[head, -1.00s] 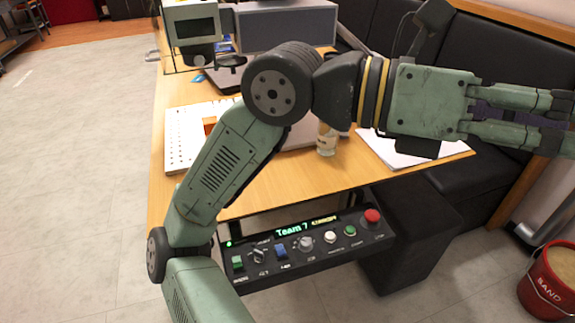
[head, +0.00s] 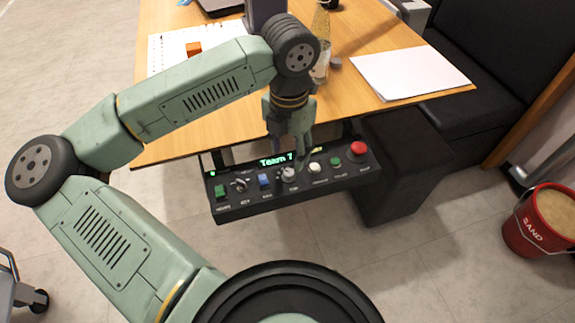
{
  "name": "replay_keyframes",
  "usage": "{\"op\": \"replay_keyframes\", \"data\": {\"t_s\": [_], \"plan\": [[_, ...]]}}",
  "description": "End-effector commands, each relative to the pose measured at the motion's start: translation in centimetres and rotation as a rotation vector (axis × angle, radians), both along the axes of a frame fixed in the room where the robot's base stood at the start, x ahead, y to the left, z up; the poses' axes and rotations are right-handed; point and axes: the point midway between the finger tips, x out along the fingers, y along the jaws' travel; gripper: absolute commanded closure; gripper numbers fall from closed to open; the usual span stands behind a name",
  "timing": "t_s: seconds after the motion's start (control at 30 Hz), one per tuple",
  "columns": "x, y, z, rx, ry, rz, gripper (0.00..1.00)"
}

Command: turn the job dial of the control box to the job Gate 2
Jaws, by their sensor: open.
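The control box (head: 230,207) is a dark sloped panel at the front edge of the table. Its green display (head: 270,161) reads "Team 7"; the rest of the line is hidden behind my gripper. The job dial (head: 289,175) is a small grey knob in the middle of the row of controls. My gripper (head: 291,154) points down at the panel, open, with its fingers just above or beside the dial. I cannot tell whether they touch it. The dial's upper part is partly covered by the fingers.
A blue switch (head: 264,181) and a white button (head: 314,167) flank the dial closely. A green button (head: 336,161) and red stop button (head: 358,148) sit further right.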

Motion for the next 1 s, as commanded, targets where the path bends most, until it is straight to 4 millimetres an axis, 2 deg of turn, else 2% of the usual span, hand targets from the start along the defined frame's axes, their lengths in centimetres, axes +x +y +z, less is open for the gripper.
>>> {"op": "replay_keyframes", "data": {"t_s": [0.2, 0.4, 0.77, 1.0], "plan": [[-0.1, -0.1, -3.9, -0.004, 0.003, -0.002, 0.54], [0.0, -0.1, -6.1, -0.004, 0.000, -0.002, 0.54], [0.0, -0.1, -6.5, -0.003, -0.001, -0.003, 0.55], [0.0, -0.1, -6.5, -0.003, -0.001, -0.003, 0.71]]}}
